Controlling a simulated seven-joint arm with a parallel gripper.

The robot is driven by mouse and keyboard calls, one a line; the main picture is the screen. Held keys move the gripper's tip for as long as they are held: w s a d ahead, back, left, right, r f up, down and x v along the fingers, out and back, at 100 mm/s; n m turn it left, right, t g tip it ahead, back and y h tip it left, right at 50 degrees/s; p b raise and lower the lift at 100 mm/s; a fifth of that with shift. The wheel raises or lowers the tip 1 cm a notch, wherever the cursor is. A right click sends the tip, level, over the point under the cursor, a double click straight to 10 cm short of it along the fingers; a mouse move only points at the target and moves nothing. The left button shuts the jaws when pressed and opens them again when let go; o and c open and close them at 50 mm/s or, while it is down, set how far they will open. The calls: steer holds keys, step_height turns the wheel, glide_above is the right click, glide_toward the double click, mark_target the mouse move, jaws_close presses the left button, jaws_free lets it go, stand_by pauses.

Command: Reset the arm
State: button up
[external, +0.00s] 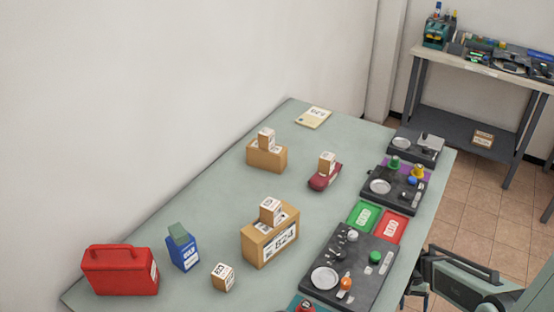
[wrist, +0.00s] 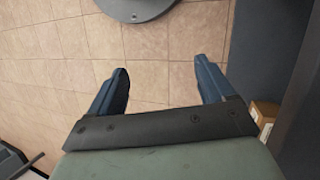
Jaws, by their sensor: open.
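My gripper (wrist: 162,78) shows in the wrist view with its two dark blue fingers wide apart and nothing between them. It hangs over the tiled floor (wrist: 150,60), clear of any object. In the external view, part of my arm (external: 470,280) shows at the lower right, beside the right edge of the table; the fingertips are not clear there.
The green-grey table (external: 205,205) holds a red case (external: 120,272), blue carton (external: 183,252), large box (external: 270,240), dark control panels (external: 350,265), and green (external: 364,216) and red (external: 394,227) trays. A workbench (external: 480,70) stands behind.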

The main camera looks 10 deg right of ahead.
steer(key=s+a+f+n+g, duration=0.1)
steer(key=s+a+n, duration=0.2)
steer(key=s, duration=0.4)
steer(key=s+a+f+n+g, duration=0.1)
steer(key=s+a+n, duration=0.2)
steer(key=s, duration=0.5)
steer(key=shift+a+n, duration=0.3)
steer(key=shift+n, duration=0.4)
steer(key=shift+f, duration=0.1)
